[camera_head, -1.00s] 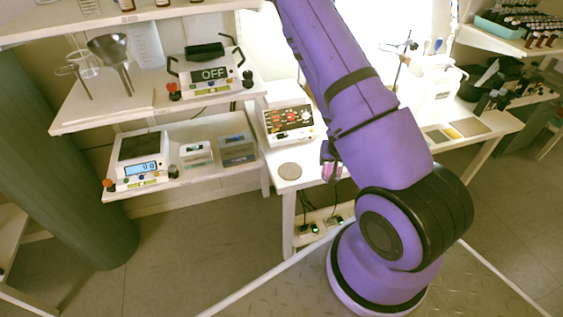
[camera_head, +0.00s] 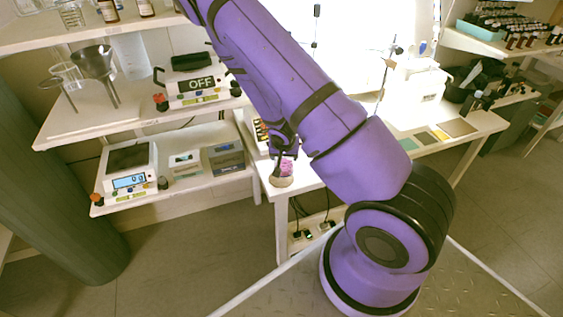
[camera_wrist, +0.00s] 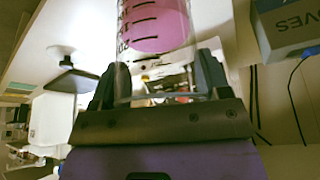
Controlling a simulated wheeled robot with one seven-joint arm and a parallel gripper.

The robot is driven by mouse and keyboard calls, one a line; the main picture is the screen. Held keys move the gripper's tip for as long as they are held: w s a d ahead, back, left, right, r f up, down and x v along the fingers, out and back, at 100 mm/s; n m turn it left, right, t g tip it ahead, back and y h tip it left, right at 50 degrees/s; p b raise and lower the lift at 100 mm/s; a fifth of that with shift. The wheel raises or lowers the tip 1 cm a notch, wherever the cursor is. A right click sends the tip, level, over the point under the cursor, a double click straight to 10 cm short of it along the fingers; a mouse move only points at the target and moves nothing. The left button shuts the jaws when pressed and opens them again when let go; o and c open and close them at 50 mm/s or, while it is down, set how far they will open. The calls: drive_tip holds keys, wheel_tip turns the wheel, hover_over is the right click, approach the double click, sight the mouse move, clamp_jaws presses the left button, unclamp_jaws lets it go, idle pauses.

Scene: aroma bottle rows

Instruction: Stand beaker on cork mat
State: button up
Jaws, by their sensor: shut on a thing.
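The beaker (camera_head: 286,167) is clear glass with pink contents. It also shows in the wrist view (camera_wrist: 155,28), with black graduation marks, between the two dark fingers. My gripper (camera_head: 285,153) is shut on it; the fingers also show in the wrist view (camera_wrist: 158,78). The round cork mat (camera_head: 281,182) lies near the front left corner of the white table. In the head view the beaker overlaps the mat and hides part of it. I cannot tell whether its base touches the mat.
A white device (camera_head: 256,130) stands close behind the mat, partly hidden by my arm. A shelf with a scale (camera_head: 130,168) and small boxes is to the left. Flat coloured squares (camera_head: 440,134) lie farther right on the table.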

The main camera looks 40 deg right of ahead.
drive_tip(key=shift+w+a+f, duration=0.15)
drive_tip(key=shift+w+f, duration=0.05)
drive_tip(key=shift+f, duration=0.45)
drive_tip(key=shift+w+a+f, duration=0.1)
drive_tip(key=shift+w+f, duration=0.1)
drive_tip(key=shift+f, duration=0.95)
drive_tip(key=shift+f, duration=0.1)
drive_tip(key=o, duration=1)
